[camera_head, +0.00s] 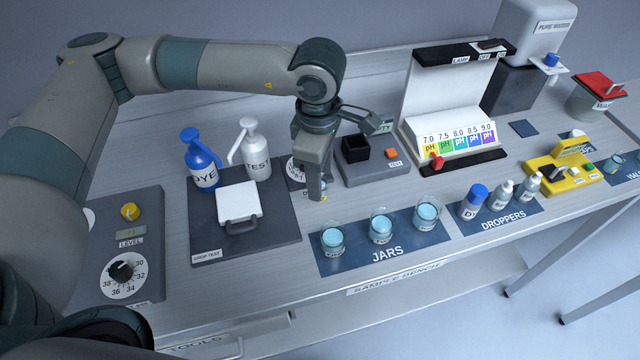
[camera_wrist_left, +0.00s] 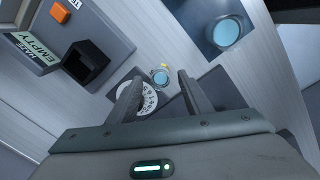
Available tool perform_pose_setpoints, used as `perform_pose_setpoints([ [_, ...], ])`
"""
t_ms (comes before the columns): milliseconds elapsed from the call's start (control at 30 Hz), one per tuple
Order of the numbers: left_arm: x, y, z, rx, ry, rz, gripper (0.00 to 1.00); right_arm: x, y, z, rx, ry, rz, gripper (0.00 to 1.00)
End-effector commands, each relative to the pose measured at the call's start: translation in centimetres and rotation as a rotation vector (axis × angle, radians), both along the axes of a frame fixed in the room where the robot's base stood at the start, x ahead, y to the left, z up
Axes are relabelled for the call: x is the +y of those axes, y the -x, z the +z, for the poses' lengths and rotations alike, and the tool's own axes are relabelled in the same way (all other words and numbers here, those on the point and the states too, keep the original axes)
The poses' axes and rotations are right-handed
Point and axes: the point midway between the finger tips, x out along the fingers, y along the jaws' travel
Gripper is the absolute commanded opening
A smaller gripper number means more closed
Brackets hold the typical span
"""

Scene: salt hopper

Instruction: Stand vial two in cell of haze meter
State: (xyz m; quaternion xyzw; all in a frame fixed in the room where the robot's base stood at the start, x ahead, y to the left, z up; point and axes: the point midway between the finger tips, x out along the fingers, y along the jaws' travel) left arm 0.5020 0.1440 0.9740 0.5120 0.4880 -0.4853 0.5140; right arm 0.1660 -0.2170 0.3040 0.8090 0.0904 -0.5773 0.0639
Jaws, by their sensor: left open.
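The haze meter (camera_head: 375,168) is a grey box with a square black cell (camera_head: 356,147) and an orange button (camera_head: 391,153). In the left wrist view, the black cell (camera_wrist_left: 88,62) looks empty and a display (camera_wrist_left: 33,48) reads EMPTY. My left gripper (camera_head: 318,192) is open and points down, just left of the meter. In the left wrist view, a small round vial-like thing (camera_wrist_left: 161,75) with a yellowish edge shows between and beyond the open fingertips (camera_wrist_left: 160,82). Its number cannot be read, and the gripper mostly hides it in the head view. My right gripper is not in view.
Three jars of blue liquid (camera_head: 381,229) stand on the JARS mat (camera_head: 350,263) in front. A white dial disc (camera_wrist_left: 137,100) lies by the left finger. Pump bottles (camera_head: 255,150) stand left, droppers (camera_head: 500,194) right.

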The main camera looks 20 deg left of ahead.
Motion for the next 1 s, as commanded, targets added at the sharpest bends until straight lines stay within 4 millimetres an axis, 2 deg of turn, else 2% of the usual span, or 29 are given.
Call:
perform_pose_setpoints([
  [400, -0.01, 0.0, -0.01, 0.0, 0.001, 0.0, 0.45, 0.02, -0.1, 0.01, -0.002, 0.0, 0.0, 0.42],
  [433, -0.01, 0.0, -0.01, 0.0, 0.001, 0.0, 0.43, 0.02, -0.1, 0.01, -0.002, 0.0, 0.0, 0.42],
  [467, -0.01, 0.0, -0.01, 0.0, 0.001, 0.0, 0.36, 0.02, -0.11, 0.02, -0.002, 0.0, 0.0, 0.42],
  [600, -0.02, 0.0, 0.0, 0.0, 0.001, 0.0, 0.02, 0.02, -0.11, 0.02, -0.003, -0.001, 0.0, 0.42],
  [1000, -0.04, -0.02, 0.16, 0.0, 0.001, 0.0, 0.0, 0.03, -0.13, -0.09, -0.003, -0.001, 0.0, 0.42],
])
